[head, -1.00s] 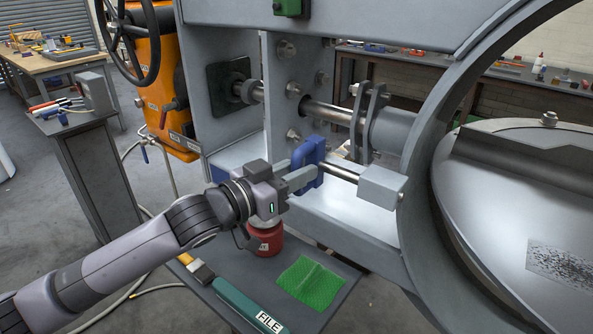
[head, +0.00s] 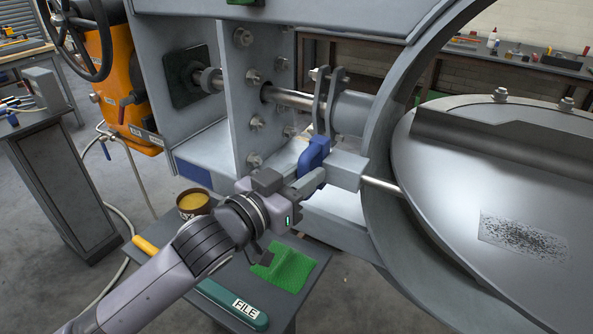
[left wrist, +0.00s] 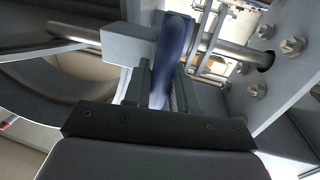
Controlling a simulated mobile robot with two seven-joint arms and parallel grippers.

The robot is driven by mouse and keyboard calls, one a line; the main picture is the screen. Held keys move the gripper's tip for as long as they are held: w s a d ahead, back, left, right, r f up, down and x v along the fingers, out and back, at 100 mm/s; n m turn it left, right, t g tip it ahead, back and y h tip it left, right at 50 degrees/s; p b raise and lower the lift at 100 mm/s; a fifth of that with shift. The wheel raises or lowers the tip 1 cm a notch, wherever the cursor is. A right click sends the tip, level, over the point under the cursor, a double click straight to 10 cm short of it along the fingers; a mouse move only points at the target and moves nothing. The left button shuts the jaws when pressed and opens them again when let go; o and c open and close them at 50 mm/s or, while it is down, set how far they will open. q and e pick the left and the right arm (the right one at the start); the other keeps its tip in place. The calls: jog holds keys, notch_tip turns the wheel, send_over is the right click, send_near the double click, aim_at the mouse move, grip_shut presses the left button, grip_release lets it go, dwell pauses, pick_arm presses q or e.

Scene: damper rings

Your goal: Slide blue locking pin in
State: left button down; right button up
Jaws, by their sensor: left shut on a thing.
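The blue locking pin (head: 315,152) has a blue handle and a steel rod. My left gripper (head: 308,180) is shut on the blue handle, which also shows in the left wrist view (left wrist: 174,50). The handle sits close against the grey guide block (head: 348,170); I cannot tell if they touch. The rod (head: 382,187) comes out of the block's right side and reaches toward the big round flange (head: 375,222). Its tip is not clearly visible. The guide block also shows in the left wrist view (left wrist: 128,45). My right gripper is not in view.
A steel shaft with a clevis (head: 327,100) runs above the pin. A bolted plate (head: 243,100) stands left of it. A round door (head: 500,200) hangs at right.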

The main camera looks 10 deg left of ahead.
pick_arm(q)
jog(key=shift+s+d+f, duration=0.1)
jog(key=shift+s+d, duration=0.05)
jog(key=shift+d, duration=0.05)
jog(key=c, duration=1.1)
grip_release()
jog(key=shift+d, duration=0.1)
jog(key=shift+o, duration=0.2)
jog(key=v, duration=0.7)
jog(key=shift+b, duration=0.45)
jog(key=shift+s, duration=0.1)
